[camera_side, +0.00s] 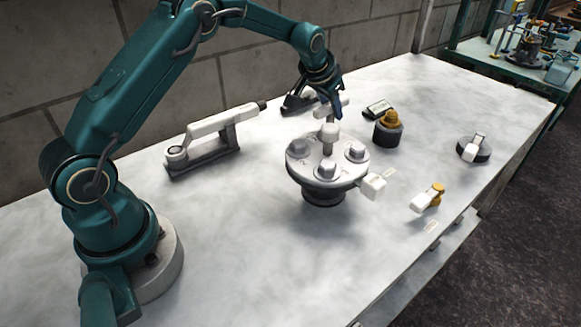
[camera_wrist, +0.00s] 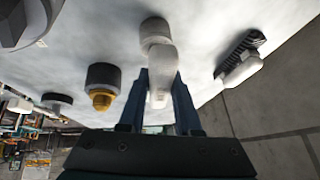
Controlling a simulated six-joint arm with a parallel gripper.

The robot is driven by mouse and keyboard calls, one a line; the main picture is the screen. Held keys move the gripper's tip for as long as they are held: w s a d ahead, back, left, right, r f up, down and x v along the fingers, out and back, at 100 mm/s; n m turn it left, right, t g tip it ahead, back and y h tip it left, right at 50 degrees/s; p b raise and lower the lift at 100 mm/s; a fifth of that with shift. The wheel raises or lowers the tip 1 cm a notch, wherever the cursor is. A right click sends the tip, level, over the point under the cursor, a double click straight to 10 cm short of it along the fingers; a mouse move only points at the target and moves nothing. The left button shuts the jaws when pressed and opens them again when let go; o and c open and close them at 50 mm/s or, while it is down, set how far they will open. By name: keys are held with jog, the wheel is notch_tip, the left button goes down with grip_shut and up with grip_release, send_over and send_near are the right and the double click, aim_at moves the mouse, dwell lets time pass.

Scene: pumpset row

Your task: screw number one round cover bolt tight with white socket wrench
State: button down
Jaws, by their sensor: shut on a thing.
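My gripper (camera_side: 334,112) is shut on a white handle, which I take to be the white socket wrench (camera_side: 325,108). In the wrist view the handle (camera_wrist: 163,78) stands between the fingers, and a grey cylindrical end (camera_wrist: 155,32) shows just beyond it. The round cover (camera_side: 323,171) sits on a dark base in the side view, nearer the camera than my gripper. I cannot tell which bolt is number one, or whether the wrench touches the cover.
A white tool (camera_side: 215,126) rests on a dark stand at left. A dark cup with a yellow top (camera_side: 388,128), a dark disc with a white piece (camera_side: 474,149) and a white-and-yellow piece (camera_side: 427,198) stand at right. A wall is behind.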

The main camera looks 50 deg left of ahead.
jog(key=shift+r, duration=0.15)
jog(key=shift+r, duration=1.65)
jog(key=shift+r, duration=0.1)
jog(key=s+d+r, duration=0.4)
jog(key=r, duration=0.3)
jog(key=s+d+r+h, duration=0.1)
jog(key=s+d+r, duration=0.3)
jog(key=r, duration=0.4)
jog(key=shift+s+d+r, duration=0.15)
jog(key=shift+s+d, duration=0.05)
jog(key=shift+s, duration=0.45)
jog(key=shift+f, duration=2.8)
